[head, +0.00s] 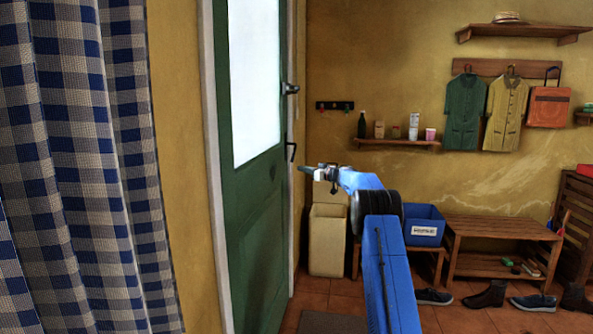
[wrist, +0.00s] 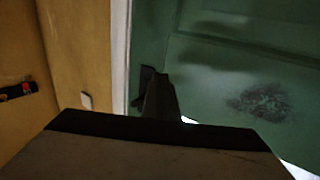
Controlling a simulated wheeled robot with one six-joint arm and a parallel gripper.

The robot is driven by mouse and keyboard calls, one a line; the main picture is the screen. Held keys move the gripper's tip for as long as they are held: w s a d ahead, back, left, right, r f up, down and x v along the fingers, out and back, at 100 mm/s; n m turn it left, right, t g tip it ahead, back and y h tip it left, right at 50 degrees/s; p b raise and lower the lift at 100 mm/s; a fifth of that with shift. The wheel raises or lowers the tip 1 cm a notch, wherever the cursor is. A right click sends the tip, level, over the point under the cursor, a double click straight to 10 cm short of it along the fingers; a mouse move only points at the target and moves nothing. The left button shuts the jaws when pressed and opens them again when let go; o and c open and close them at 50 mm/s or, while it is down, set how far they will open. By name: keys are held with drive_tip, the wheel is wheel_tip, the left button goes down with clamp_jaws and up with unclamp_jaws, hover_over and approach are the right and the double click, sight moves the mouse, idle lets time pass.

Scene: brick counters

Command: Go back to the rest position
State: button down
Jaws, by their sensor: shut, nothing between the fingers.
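My blue arm reaches forward in the head view, with my gripper (head: 305,169) at its end, small and pointing left toward the green door (head: 256,205). The gripper looks shut and empty. It is near the door's free edge, a little below a dark lever handle (head: 291,150); I cannot tell whether it touches the door. The door has a tall bright pane and an upper handle (head: 290,88). In the wrist view the green door (wrist: 235,65) fills the right side, behind a narrow dark shape in the middle. A broad, dark-edged grey part covers the bottom.
A checked curtain (head: 80,160) hangs at the left. A beige bin (head: 328,240) and a blue box (head: 424,226) stand beyond my arm. A wooden shoe rack (head: 500,227) and several shoes are at the right. A small shelf (head: 397,142) with bottles is on the yellow wall.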

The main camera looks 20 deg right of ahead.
drive_tip(key=s+d, duration=0.4)
drive_tip(key=d, duration=0.1)
drive_tip(key=s+a+r+m+t+h, duration=0.1)
drive_tip(key=s+a+r+m+h, duration=0.2)
drive_tip(key=r, duration=0.4)
drive_tip(key=s+a+r+t+h, duration=0.1)
drive_tip(key=s+a+r+h, duration=0.3)
drive_tip(key=r, duration=0.4)
drive_tip(key=s+a+r+m+g+h, duration=0.15)
drive_tip(key=s+a, duration=0.25)
drive_tip(key=s, duration=0.4)
drive_tip(key=s+a+r+m+g+h, duration=0.1)
drive_tip(key=s+a+m+h, duration=0.2)
drive_tip(key=s, duration=0.5)
drive_tip(key=s+a+f+n+g+y, duration=0.1)
drive_tip(key=s+a+f+g, duration=0.2)
drive_tip(key=s, duration=1.6)
drive_tip(key=s+a+f+g+y, duration=0.1)
drive_tip(key=s+a+f+g, duration=0.3)
drive_tip(key=s+a+f, duration=0.8)
drive_tip(key=s+a+f+n+g+y, duration=0.1)
drive_tip(key=s+a+f+g, duration=0.3)
drive_tip(key=s+f, duration=1.3)
drive_tip(key=s+a+y, duration=0.1)
drive_tip(key=s+a, duration=0.3)
drive_tip(key=s, duration=0.5)
drive_tip(key=shift+s+f+n, duration=0.2)
drive_tip(key=shift+f+n, duration=0.15)
